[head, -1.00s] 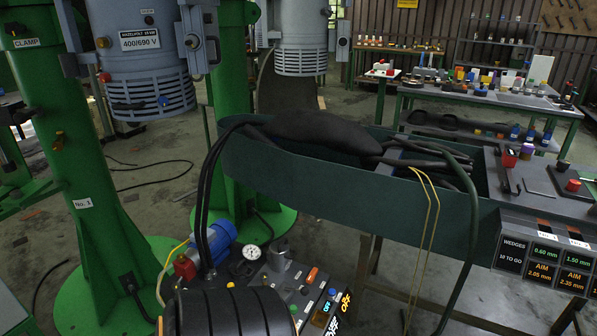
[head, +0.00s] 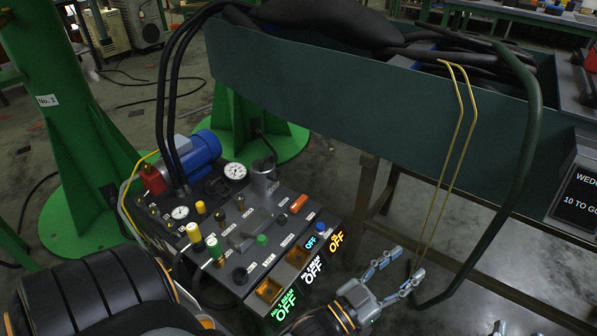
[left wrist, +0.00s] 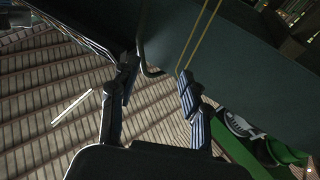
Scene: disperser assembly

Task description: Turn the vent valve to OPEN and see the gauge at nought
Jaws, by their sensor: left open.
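A dark power unit (head: 215,262) with a panel of valves and knobs stands at the lower middle of the head view. Its large white gauge (head: 235,171) is at the back and a small gauge (head: 180,212) at the left; I cannot read either needle. Yellow-topped valves (head: 194,234), a green knob (head: 262,239) and an orange handle (head: 299,204) show. The labels are too small to tell which is the vent valve. My left gripper (head: 408,264) is open and empty, right of the panel; its fingers also show in the left wrist view (left wrist: 157,75).
A blue motor (head: 200,150) and black hoses (head: 172,100) rise behind the panel. A green trough (head: 350,95) spans above, with yellow cords (head: 455,150) and a dark green hose loop (head: 535,130) hanging near my gripper. A small pale tip at the bottom right may be my right gripper.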

